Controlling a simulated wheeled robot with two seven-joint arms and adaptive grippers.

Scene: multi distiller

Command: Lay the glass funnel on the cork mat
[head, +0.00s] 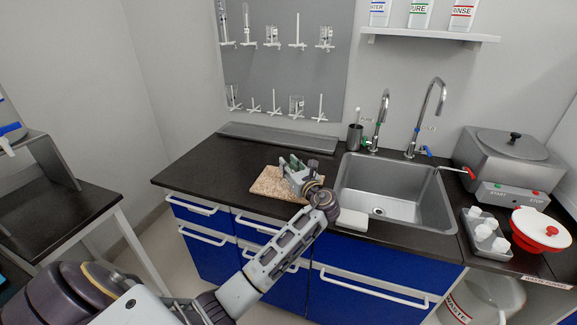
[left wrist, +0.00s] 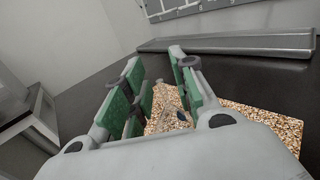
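The cork mat (head: 266,186) lies on the black counter left of the sink. It also shows in the left wrist view (left wrist: 268,120). My left gripper (head: 291,163) is low over the mat. In the left wrist view its two green-padded fingers (left wrist: 158,88) stand apart with a gap between them. A clear glass piece (left wrist: 169,106), apparently the funnel, with a small blue spot, shows beyond and between the fingers against the mat. It looks free of the pads, though its exact contact with the mat is hard to tell. My right gripper is not in view.
The steel sink (head: 395,185) is right of the mat, with a pale block (head: 352,220) at its front left corner. A grey ledge (head: 275,137) runs along the back wall. A glassware pegboard (head: 285,70) hangs above. Counter left of the mat is clear.

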